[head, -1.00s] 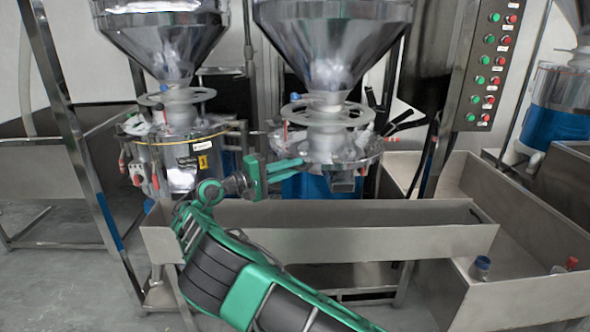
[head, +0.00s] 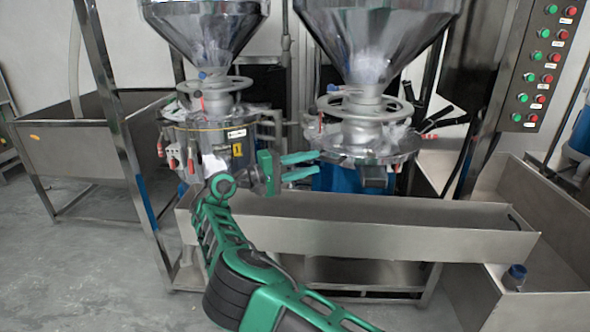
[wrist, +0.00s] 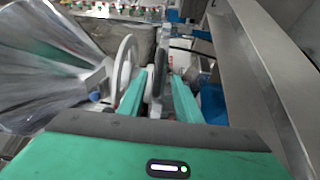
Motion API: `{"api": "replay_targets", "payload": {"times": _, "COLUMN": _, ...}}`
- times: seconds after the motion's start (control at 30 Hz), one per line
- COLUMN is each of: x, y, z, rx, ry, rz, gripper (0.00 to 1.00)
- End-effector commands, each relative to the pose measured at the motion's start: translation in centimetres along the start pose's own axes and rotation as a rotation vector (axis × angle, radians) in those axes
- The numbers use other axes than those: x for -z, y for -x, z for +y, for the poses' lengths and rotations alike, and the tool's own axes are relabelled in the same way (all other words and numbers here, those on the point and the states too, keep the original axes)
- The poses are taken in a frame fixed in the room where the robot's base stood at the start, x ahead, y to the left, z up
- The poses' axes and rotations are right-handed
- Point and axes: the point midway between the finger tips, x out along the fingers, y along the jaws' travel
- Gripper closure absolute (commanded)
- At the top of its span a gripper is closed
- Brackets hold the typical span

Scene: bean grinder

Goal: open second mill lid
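The second mill, on the right in the head view, has a steel lid (head: 400,146) lying flat on its blue body (head: 338,180), under a ring-shaped handwheel (head: 335,103) and a shiny hopper (head: 385,45). A small spout (head: 372,177) juts from its front. My gripper (head: 316,165) is open just left of this mill, its two green fingers pointing at it. In the wrist view, the fingers (wrist: 159,78) stand apart with a dark upright bar between them; I cannot tell whether they touch it. The handwheel (wrist: 124,63) and hopper (wrist: 50,60) lie to the left there.
The first mill (head: 200,140) stands left of my gripper. A long steel trough (head: 400,225) runs below the mills. A control panel (head: 542,65) hangs at the right, above a steel bin holding a small blue-capped bottle (head: 514,277). Open floor lies at the left.

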Motion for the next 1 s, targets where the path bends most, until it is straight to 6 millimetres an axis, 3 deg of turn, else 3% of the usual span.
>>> {"api": "replay_targets", "payload": {"times": 0.5, "x": 0.2, "y": 4.7, "z": -0.1, "rx": -0.001, "ry": 0.002, "rz": 0.003, "gripper": 0.69}}
{"api": "replay_targets", "payload": {"times": 1.0, "x": 0.1, "y": 5.2, "z": -0.1, "rx": 0.001, "ry": 0.002, "rz": 0.000, "gripper": 0.69}}
